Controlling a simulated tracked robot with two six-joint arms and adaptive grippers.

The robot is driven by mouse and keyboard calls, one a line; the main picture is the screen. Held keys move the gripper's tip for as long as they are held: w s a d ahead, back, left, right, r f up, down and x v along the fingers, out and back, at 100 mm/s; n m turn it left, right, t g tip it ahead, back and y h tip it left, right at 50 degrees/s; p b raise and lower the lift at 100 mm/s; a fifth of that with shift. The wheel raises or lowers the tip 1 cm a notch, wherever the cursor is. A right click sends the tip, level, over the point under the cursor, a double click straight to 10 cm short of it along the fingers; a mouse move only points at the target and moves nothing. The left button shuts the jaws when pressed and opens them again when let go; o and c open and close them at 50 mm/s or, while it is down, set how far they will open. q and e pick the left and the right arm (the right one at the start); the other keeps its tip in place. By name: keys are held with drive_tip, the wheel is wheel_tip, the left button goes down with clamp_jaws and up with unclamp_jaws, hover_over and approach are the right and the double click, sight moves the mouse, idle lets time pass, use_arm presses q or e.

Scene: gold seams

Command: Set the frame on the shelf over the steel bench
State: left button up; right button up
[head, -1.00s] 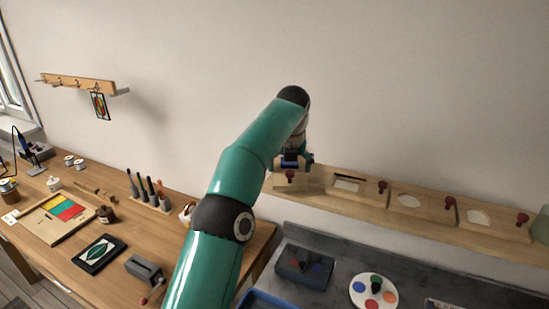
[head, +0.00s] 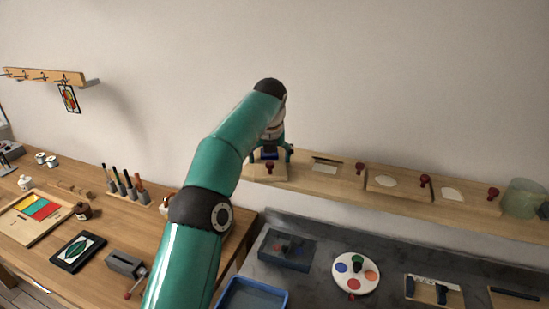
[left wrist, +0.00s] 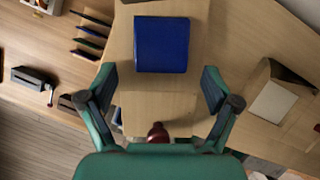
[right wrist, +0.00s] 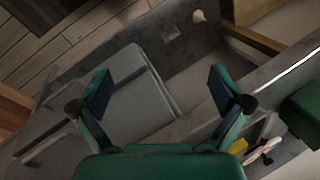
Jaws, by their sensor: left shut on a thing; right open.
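My left gripper (head: 271,157) is at the left end of the wooden shelf (head: 445,209) over the steel bench (head: 320,262). Its fingers sit on either side of a pale wooden piece, which I take to be the frame (left wrist: 160,104). A red knob (left wrist: 157,131) shows at its near side, and a blue block (left wrist: 161,44) lies just beyond the fingertips. The frame appears low at the shelf; I cannot tell whether it rests fully on it. My right gripper (right wrist: 160,92) is open and empty, above grey surfaces; it is outside the head view.
Below are a dark box (head: 288,250), a round palette (head: 341,274) and a blue tray (head: 250,295). The wooden bench (head: 160,240) stands left.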

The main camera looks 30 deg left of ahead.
use_arm(q)
drive_tip(key=shift+f, duration=0.2)
drive_tip(key=o, duration=0.9)
drive_tip(key=shift+o, duration=0.2)
drive_tip(key=shift+r, duration=0.1)
drive_tip(key=shift+v, duration=1.5)
drive_tip(key=s+d, duration=0.7)
drive_tip(key=s, duration=0.2)
drive_tip(key=shift+s, duration=0.3)
drive_tip(key=shift+d, duration=0.1)
